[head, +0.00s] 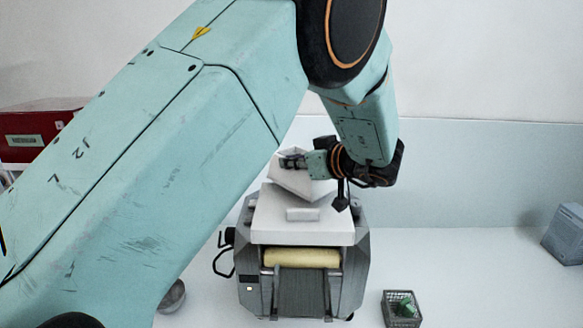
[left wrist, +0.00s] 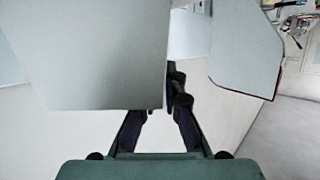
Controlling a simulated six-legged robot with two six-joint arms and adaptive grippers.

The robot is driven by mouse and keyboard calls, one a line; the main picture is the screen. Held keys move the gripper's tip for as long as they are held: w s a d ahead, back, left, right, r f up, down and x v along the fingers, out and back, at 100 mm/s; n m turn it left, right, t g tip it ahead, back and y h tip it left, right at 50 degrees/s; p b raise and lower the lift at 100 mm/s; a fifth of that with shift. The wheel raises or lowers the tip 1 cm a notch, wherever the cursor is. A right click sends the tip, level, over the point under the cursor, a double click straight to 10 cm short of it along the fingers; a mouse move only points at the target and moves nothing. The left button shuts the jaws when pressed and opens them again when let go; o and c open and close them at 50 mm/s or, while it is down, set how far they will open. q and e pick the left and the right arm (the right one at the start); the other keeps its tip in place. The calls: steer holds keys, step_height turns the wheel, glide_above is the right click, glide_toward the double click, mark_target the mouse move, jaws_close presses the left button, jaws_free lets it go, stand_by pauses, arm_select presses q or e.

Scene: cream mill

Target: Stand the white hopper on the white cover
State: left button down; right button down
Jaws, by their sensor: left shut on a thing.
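The white hopper (head: 307,188) is in the head view, over the back of the white cover (head: 280,222). It looks tilted, and its lower edge overlaps the cover in the picture; I cannot tell whether they touch. The cover lies flat on top of the grey mill. My left gripper (head: 293,162) reaches in from the right side and is shut on the hopper's upper part. In the left wrist view, the fingers (left wrist: 174,92) point forward between large pale panels, likely the hopper's walls. My left arm crosses the head view. My right gripper is not in view.
The grey mill (head: 357,275) with a yellow roller (head: 302,258) stands on a white table. A small basket (head: 403,320) with green things is at its front right. A metal bowl (head: 172,297) is at left, a red box (head: 38,131) further back, a grey box (head: 566,235) at far right.

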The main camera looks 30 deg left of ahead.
arm_select(q)
steer(key=shift+f, duration=0.7)
steer(key=shift+w+f, duration=0.1)
steer(key=shift+f, duration=0.05)
steer(key=shift+w+d, duration=0.1)
steer(key=shift+d, duration=0.15)
steer(key=c, duration=1.5)
jaws_free()
steer(key=shift+s+a+f, duration=0.1)
steer(key=shift+s+a, duration=0.1)
steer(key=shift+a, duration=0.05)
steer(key=shift+o, duration=0.2)
steer(key=shift+w+d, duration=0.1)
steer(key=shift+d, duration=0.1)
